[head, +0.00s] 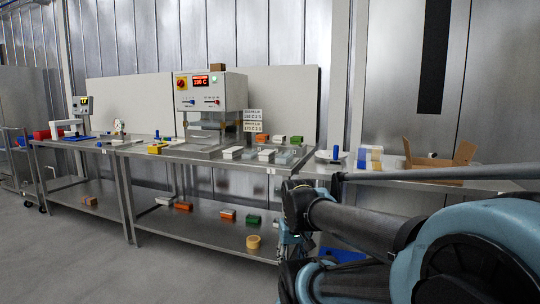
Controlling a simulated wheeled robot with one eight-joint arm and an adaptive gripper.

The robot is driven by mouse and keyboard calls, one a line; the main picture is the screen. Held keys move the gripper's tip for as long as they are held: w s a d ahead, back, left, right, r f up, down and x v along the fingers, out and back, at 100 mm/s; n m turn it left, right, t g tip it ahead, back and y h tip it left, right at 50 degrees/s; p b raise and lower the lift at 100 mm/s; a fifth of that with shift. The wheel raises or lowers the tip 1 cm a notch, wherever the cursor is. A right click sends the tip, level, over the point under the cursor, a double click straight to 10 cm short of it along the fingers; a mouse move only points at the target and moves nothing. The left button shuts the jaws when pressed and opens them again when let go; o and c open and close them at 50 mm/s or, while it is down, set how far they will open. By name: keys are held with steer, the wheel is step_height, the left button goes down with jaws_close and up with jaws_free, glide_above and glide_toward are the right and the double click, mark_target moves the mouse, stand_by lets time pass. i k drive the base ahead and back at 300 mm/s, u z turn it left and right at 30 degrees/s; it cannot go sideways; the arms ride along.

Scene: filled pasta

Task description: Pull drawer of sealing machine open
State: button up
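The sealing machine (211,91) is a pale box with a red lit display, knobs and buttons, standing on the steel table. Below its box is an open bay with clear side panels. The drawer (206,127) appears as a metallic tray low in this bay; it is small, and I cannot tell how far out it sits. My arm fills the lower right, with its far end (290,240) low in front of the table's right part, well away from the machine. Its fingers cannot be made out, so I cannot tell whether it holds anything.
The steel table (140,150) holds white, green and orange boxes (265,155) right of the machine, and a label sign (252,121). An open cardboard box (440,160) stands at the right. The lower shelf (205,222) carries several small items. The floor (85,255) at left is clear.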

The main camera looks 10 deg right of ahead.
mark_target(209, 135)
steer(key=u, duration=0.2)
steer(key=i, duration=0.75)
steer(key=u, duration=0.35)
steer(key=i, duration=1.8)
steer(key=z, duration=0.05)
